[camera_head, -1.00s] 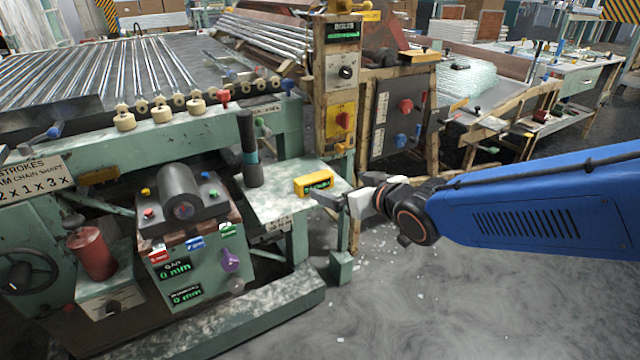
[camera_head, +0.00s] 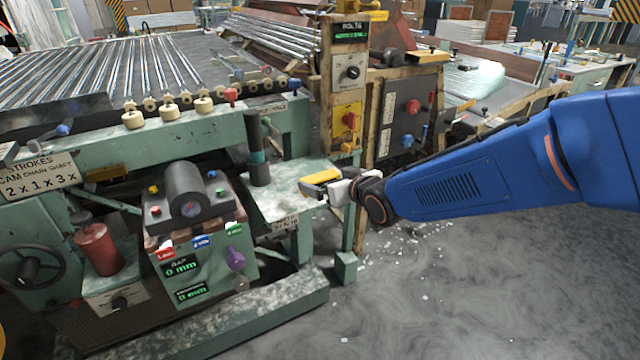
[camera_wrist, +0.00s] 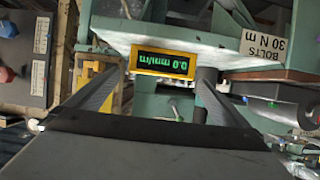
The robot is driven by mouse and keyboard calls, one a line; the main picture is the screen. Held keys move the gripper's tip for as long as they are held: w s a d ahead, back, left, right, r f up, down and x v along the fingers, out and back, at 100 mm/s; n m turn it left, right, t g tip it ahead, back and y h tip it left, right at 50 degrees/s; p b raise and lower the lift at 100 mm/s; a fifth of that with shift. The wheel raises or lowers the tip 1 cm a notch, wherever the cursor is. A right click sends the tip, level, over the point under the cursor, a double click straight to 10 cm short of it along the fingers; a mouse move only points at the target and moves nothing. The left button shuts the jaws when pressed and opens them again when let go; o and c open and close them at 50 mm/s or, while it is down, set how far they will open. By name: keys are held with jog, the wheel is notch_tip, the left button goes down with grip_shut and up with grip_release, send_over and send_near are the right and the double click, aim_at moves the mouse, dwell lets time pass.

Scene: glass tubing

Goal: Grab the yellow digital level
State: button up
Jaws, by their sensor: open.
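The yellow digital level (camera_head: 321,176) lies on the small green-grey shelf (camera_head: 275,207) at the machine's right end, partly hidden by my gripper in the head view. In the wrist view the level (camera_wrist: 133,62) shows its yellow case and a dark display with green digits, upside down. My gripper (camera_head: 322,190) is at the shelf's right edge, right at the level. In the wrist view my gripper (camera_wrist: 150,82) has its two fingers apart, one on each side of the level. The level appears between or just beyond the fingertips; contact cannot be told.
A dark upright cylinder (camera_head: 257,165) stands on the shelf left of the level. A wooden post with a yellow switch box (camera_head: 347,122) rises behind. A control box (camera_head: 188,200) stands further left. The floor (camera_head: 450,290) at front right is open, with scattered glass bits.

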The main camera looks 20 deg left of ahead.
aim_at(321, 177)
jog(key=shift+x, duration=2.5)
jog(key=shift+s, duration=0.1)
jog(key=c, duration=1.2)
